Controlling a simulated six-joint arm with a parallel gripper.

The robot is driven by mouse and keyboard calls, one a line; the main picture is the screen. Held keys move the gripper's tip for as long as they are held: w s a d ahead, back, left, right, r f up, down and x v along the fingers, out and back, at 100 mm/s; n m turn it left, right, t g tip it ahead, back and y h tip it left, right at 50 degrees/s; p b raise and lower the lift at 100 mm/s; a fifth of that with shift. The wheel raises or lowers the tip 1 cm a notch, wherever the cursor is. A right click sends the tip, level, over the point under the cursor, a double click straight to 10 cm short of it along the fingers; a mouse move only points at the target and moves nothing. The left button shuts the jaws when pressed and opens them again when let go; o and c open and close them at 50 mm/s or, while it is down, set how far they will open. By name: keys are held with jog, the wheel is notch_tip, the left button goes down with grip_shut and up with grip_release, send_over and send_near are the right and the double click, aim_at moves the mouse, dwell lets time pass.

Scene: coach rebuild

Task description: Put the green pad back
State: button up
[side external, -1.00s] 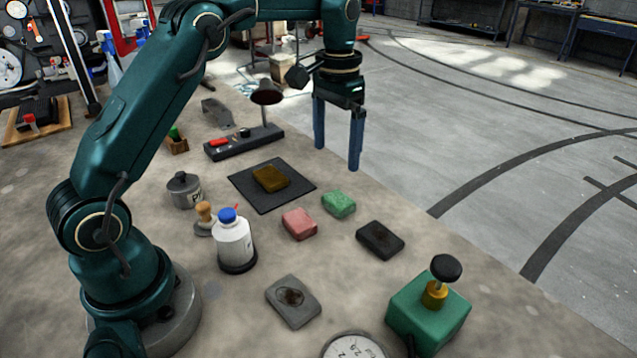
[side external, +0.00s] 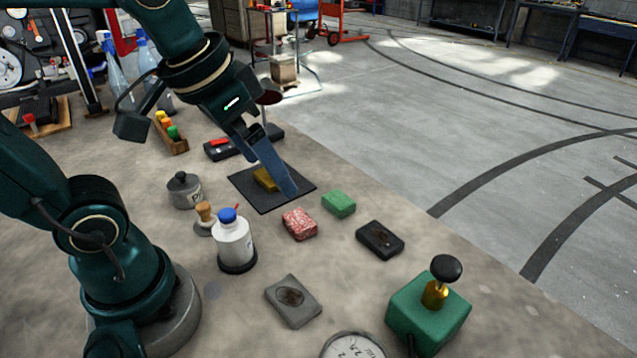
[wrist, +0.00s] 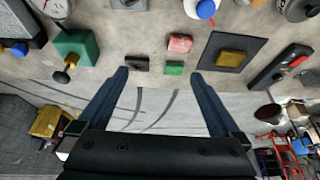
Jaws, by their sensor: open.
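The green pad (side external: 338,203) lies on the bench near its far edge, between the red pad (side external: 299,224) and the dark pad (side external: 380,240). The wrist view shows the green pad (wrist: 174,68) between my open fingers in the picture, untouched. My gripper (side external: 287,188) is open, empty and tilted. In the side view its fingers overlap the black mat (side external: 253,202) and partly hide the yellow-brown pad (side external: 264,180) on it. The wrist view shows my gripper (wrist: 168,52) with its fingers wide apart.
A white bottle with a blue cap (side external: 233,240) and a grey pot (side external: 184,190) stand to the left. A grey pad (side external: 293,300), a green block with a black knob (side external: 428,312) and a dial (side external: 353,345) are nearer. A wooden holder (side external: 178,145) is farther back.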

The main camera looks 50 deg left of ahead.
jog(key=shift+t, duration=0.5)
jog(key=s+f, duration=0.1)
jog(key=s, duration=0.1)
jog(key=s+f, duration=0.1)
jog(key=shift+s+d+f, duration=0.3)
jog(key=shift+s, duration=0.05)
